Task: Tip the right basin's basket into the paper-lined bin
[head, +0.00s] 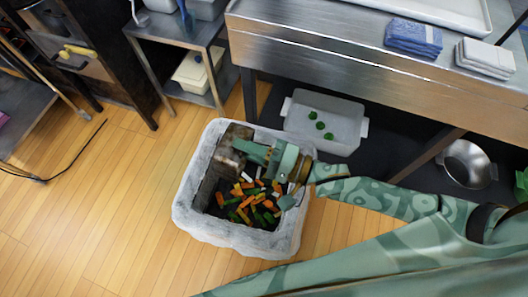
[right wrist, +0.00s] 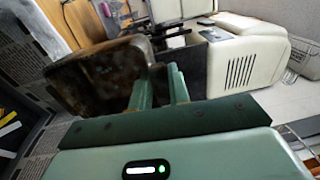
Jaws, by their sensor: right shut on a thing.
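The paper-lined bin (head: 186,205) stands on the wooden floor in the middle of the head view. Orange, green and white pieces (head: 258,203) lie in it on a dark bottom. My right gripper (head: 243,150) is over the bin's far side, shut on the brownish basket (head: 230,160). The basket is tilted on its side inside the bin's outline. In the right wrist view, my right gripper's green fingers (right wrist: 160,88) are at the edge of the dark brown basket (right wrist: 100,78). My left gripper is in neither view.
A steel counter (head: 340,50) stands behind, with blue cloths (head: 413,37) and white cloths (head: 485,58). Below it are a white tub (head: 340,120) with green pieces and a metal bowl (head: 467,164). A steel shelf (head: 200,60) stands at the back left. The floor left of the bin is clear.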

